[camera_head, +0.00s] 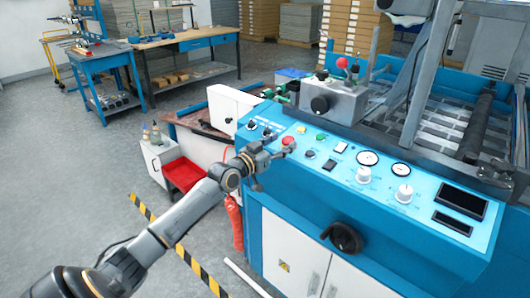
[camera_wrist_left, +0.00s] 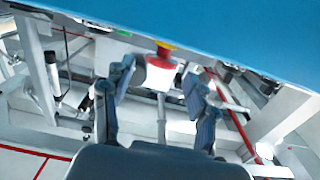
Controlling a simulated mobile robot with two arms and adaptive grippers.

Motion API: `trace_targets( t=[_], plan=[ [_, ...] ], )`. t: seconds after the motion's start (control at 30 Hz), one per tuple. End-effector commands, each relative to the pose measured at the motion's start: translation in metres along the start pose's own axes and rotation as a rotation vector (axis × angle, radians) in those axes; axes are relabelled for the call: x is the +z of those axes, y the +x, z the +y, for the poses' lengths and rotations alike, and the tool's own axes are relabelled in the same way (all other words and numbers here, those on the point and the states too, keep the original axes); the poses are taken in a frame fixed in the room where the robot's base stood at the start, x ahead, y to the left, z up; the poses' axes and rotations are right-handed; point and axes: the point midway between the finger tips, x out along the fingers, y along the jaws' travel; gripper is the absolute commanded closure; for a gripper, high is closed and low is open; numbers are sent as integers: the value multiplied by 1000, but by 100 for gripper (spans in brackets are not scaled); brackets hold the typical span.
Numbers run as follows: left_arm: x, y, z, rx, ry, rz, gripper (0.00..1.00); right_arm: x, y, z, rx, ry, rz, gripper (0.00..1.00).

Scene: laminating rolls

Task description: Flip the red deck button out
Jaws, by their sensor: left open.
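The red deck button (camera_head: 289,141) sits on the sloping blue control panel (camera_head: 325,172), near its left part. My left gripper (camera_head: 282,151) reaches in from the left, with its fingertips right at the button. In the left wrist view the gripper (camera_wrist_left: 162,82) is open, one finger on each side of a pale and red part with yellow (camera_wrist_left: 165,45) above it, seemingly the button. I cannot tell whether the fingers touch it. My right gripper is not in view.
A green button (camera_head: 320,137), white knobs (camera_head: 404,194) and gauges (camera_head: 368,158) are on the same panel. A black handle (camera_head: 343,238) juts from the front below. A red tray (camera_head: 184,175) and workbenches (camera_head: 186,40) stand to the left. Grey floor is clear at the left.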

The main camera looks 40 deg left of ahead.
Motion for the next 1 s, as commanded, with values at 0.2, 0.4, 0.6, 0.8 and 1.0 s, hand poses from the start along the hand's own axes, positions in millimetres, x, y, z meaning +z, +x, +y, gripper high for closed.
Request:
trace_targets(
  t=[0.2,0.4,0.6,0.8,1.0],
  plan=[
    [1,-40,0,0,3,-1,42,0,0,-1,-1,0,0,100],
    [0,-67,0,0,1,-1,42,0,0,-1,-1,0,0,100],
    [0,-80,0,0,1,1,42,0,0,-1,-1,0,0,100],
    [-1,-83,0,-1,0,2,42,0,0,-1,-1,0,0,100],
    [-1,-83,0,-1,0,2,42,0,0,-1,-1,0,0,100]
  ],
)
